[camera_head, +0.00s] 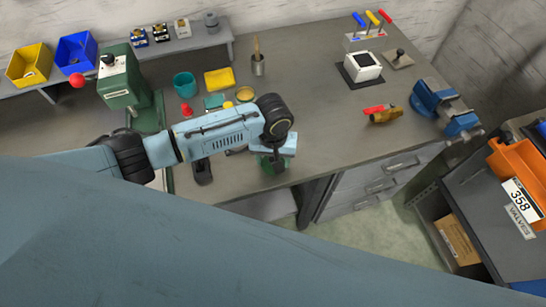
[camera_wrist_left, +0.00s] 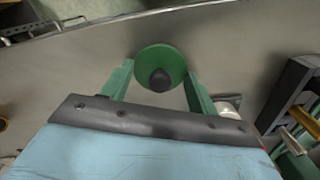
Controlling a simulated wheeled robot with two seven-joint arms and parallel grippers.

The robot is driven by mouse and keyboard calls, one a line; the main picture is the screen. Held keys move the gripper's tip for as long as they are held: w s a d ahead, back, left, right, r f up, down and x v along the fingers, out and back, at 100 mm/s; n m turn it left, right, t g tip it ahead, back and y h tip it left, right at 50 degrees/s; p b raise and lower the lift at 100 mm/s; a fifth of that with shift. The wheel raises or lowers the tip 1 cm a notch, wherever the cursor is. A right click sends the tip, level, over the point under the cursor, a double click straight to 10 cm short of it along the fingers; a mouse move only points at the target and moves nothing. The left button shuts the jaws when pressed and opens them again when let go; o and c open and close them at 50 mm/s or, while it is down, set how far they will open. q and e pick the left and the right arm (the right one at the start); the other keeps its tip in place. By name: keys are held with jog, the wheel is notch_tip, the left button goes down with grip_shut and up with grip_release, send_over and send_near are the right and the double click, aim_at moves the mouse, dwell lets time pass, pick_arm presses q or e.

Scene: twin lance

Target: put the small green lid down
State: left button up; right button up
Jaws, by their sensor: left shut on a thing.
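The small green lid (camera_wrist_left: 160,54) is a round disc with a black knob, seen in the left wrist view. My left gripper (camera_wrist_left: 160,76) is shut on it, with a green finger at each side of the disc. In the head view my left gripper (camera_head: 271,163) points down over the front edge of the grey workbench (camera_head: 310,122). The lid is mostly hidden there by the wrist. I cannot tell how high it is above the bench top. My right gripper is not in view.
A green press (camera_head: 122,82) stands at the left. A blue vise (camera_head: 446,108) is at the right.

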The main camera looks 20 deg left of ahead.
aim_at(273, 159)
pick_arm(q)
jog(key=o, duration=1)
jog(key=shift+f, duration=0.1)
jog(key=shift+c, duration=0.2)
notch_tip(273, 159, up, 12)
jog(key=p, duration=0.1)
